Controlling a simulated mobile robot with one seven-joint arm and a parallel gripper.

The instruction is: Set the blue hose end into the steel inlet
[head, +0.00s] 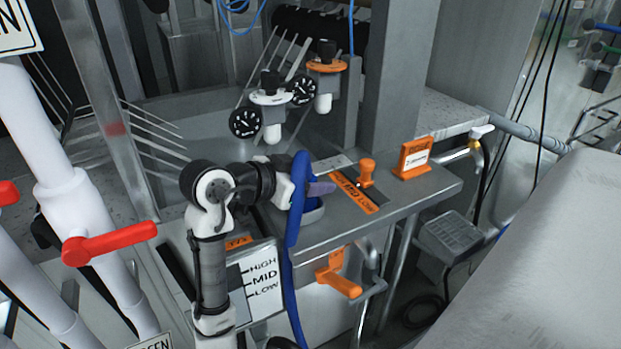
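The blue hose (294,225) rises from the bottom of the head view and passes across the front end of my gripper (318,188). Its upper part bends at the top, close to the gripper, and hides much of the fingers. A greyish fingertip shows just right of the hose, above the grey bench. I cannot tell whether the fingers are closed on the hose. A blue rounded piece (313,212) shows low beside it at the bench edge. I cannot pick out the steel inlet with certainty; a bent steel pipe (368,252) shows below the bench edge.
The grey bench (425,193) carries an orange handle (367,172) and an orange sign block (413,158). An orange lever (337,278) juts out below. Gauges (245,122) with white valves stand behind. White pipes with a red lever (108,243) are at left.

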